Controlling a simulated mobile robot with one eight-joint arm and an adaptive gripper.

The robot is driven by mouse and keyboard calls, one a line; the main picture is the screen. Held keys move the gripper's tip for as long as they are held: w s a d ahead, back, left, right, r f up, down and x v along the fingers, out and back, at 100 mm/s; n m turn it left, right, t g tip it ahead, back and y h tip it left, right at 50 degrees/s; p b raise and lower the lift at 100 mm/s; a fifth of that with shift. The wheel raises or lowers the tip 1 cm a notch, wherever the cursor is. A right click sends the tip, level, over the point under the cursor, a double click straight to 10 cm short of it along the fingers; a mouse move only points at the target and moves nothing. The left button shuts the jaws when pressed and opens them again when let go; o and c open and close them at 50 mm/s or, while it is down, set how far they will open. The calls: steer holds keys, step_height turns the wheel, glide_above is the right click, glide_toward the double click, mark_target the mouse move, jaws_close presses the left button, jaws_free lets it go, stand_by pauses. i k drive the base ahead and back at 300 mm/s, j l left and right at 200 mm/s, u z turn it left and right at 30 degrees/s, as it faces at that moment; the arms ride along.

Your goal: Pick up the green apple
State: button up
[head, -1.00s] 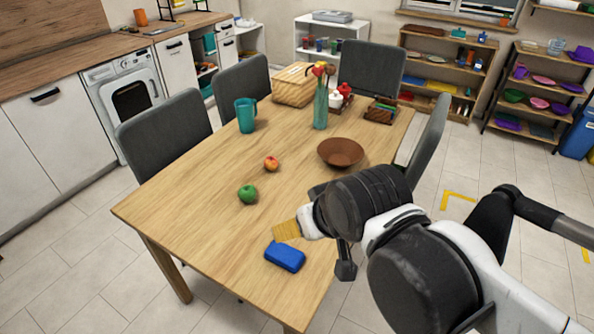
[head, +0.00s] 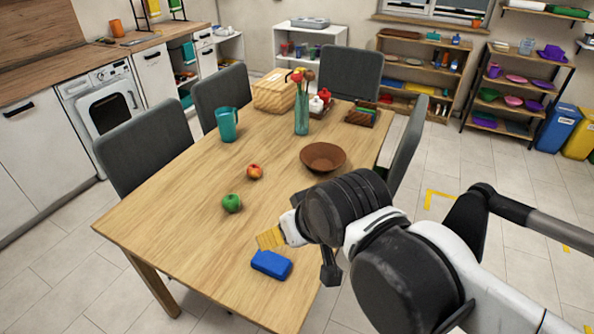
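The green apple (head: 232,203) stands on the wooden table (head: 175,215), in front of and left of a red-orange apple (head: 255,171). My gripper (head: 290,228) is over the near right part of the table, to the right of the green apple and apart from it. My arm hides most of the gripper, and its fingers do not show clearly. A yellow ribbed thing (head: 269,239) shows at its tip; I cannot tell whether it is touched or held.
A blue block (head: 271,264) lies near the table's front edge. A brown bowl (head: 323,157), a teal mug (head: 227,124), a teal vase (head: 302,115) and a wicker basket (head: 274,92) stand farther back. Grey chairs (head: 143,147) flank the table. The table left of the green apple is clear.

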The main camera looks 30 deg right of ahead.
mark_target(231, 202)
steer(key=i+j+u, duration=0.3)
steer(key=j, duration=0.25)
steer(key=i+j+u, duration=0.35)
steer(key=i+j, duration=0.05)
steer(key=j, duration=0.1)
